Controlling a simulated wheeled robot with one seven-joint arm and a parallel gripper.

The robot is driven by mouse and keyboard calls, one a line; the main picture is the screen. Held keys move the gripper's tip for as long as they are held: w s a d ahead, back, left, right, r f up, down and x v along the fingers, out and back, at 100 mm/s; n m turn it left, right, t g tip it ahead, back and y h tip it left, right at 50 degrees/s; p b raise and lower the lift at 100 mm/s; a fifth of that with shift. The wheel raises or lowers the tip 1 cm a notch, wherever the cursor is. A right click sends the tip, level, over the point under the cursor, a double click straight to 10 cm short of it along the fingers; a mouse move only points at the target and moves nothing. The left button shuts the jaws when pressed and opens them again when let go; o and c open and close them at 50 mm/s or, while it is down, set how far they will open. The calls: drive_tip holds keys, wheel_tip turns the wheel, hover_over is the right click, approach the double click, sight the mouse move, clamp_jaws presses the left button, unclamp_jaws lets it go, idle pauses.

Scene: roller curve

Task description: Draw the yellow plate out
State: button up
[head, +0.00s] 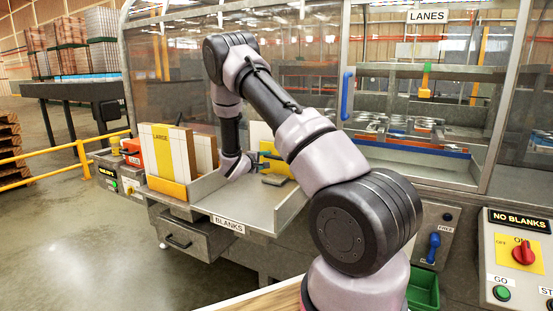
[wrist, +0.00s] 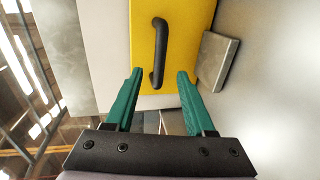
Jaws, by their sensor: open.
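The yellow plate (wrist: 190,30) stands upright in the wrist view, with a black bar handle (wrist: 158,50) on its face. Pale white sheets show beside and below it. In the head view, part of a yellow plate (head: 283,167) shows behind my arm, by the blanks tray. My gripper (wrist: 160,74) is open. Its two teal fingers point at the plate, one on each side of the handle's lower end, with gaps to the handle. Whether the fingertips touch the plate cannot be told. In the head view my gripper (head: 264,160) is small and partly hidden by my arm.
A grey block (wrist: 215,60) lies right of the plate in the wrist view. The metal blanks tray (head: 228,207) has raised walls. White stacks with a yellow LARGE strip (head: 163,150) stand left. A glazed machine with a blue handle (head: 346,95) rises behind.

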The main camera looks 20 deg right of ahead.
sight(275, 158)
drive_tip(key=x, duration=0.9)
clamp_jaws()
idle(1.2)
